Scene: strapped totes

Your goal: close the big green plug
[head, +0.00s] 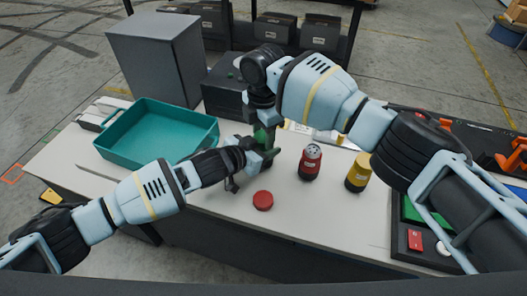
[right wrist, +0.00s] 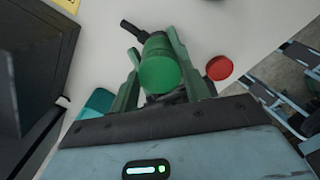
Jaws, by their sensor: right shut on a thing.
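The big green plug (head: 262,137) is near the middle of the table, largely hidden by my two grippers. In the right wrist view its round, smooth green end (right wrist: 160,70) faces the camera between the fingers. My right gripper (head: 264,143) comes from above and is shut on the green plug. It also shows in the right wrist view (right wrist: 160,75), with one finger on each side of the green body. My left gripper (head: 246,160) is right beside the plug, low over the table; its fingers overlap the right gripper, and I cannot tell whether they are open or touch the plug.
A red round cap (head: 263,200) lies in front. A red plug (head: 310,165) with a grey top and a yellow-and-black plug (head: 358,174) stand to the right. An empty teal tray (head: 150,160) is at left. Dark and grey boxes (head: 160,60) stand behind.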

